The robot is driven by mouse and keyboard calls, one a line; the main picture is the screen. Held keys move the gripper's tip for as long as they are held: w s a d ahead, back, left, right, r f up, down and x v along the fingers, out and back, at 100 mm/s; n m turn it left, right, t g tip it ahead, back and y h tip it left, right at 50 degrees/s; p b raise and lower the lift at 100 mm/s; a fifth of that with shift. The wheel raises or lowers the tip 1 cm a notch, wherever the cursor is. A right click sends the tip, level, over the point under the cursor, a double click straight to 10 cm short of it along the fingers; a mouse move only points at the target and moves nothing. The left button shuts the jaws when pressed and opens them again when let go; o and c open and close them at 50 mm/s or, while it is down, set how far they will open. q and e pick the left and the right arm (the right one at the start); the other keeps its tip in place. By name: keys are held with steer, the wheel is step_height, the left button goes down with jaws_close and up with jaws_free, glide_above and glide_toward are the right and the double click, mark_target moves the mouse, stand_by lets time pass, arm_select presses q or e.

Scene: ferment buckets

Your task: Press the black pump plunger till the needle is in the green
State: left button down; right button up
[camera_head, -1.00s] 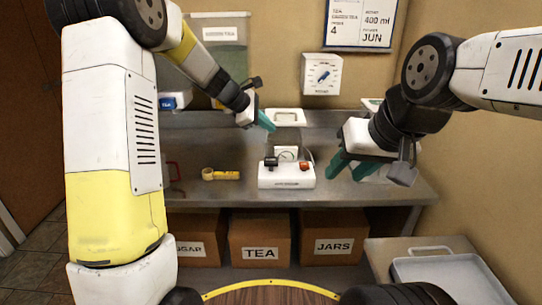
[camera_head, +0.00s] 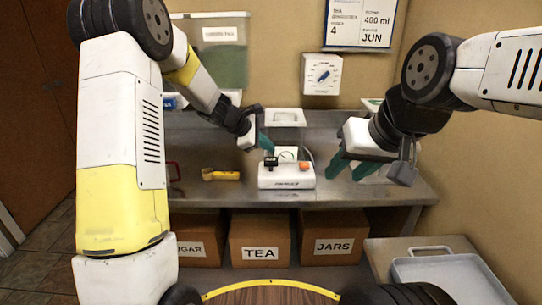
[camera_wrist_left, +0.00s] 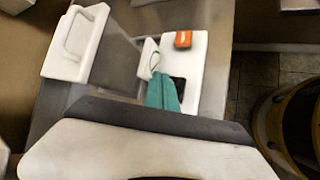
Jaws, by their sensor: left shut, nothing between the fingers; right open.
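The white pump unit (camera_head: 286,180) stands on the metal counter. Its black plunger (camera_head: 270,162) is at the left and an orange knob (camera_head: 304,166) at the right. The gauge (camera_head: 287,153) stands at its back; its needle is too small to read. My left gripper (camera_head: 266,143) is shut and empty, its teal fingers just above and behind the plunger. In the left wrist view the fingers (camera_wrist_left: 163,97) partly cover the black plunger (camera_wrist_left: 179,86); I cannot tell whether they touch. My right gripper (camera_head: 352,171) is open and empty, right of the pump.
A yellow tool (camera_head: 221,174) lies to the left. A white dial box (camera_head: 322,74) hangs on the wall. Labelled cardboard boxes (camera_head: 260,239) sit below the counter. A grey tray (camera_head: 445,277) is at the lower right.

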mark_target(270, 160)
arm_select(q)
steer(key=shift+f, duration=0.7)
steer(key=shift+f, duration=0.15)
stand_by(1.5)
steer(key=shift+f, duration=0.25)
steer(key=shift+s+f, duration=0.1)
steer(key=shift+f, duration=1.55)
stand_by(1.2)
steer(key=shift+r, duration=2.05)
steer(key=shift+r, duration=2.55)
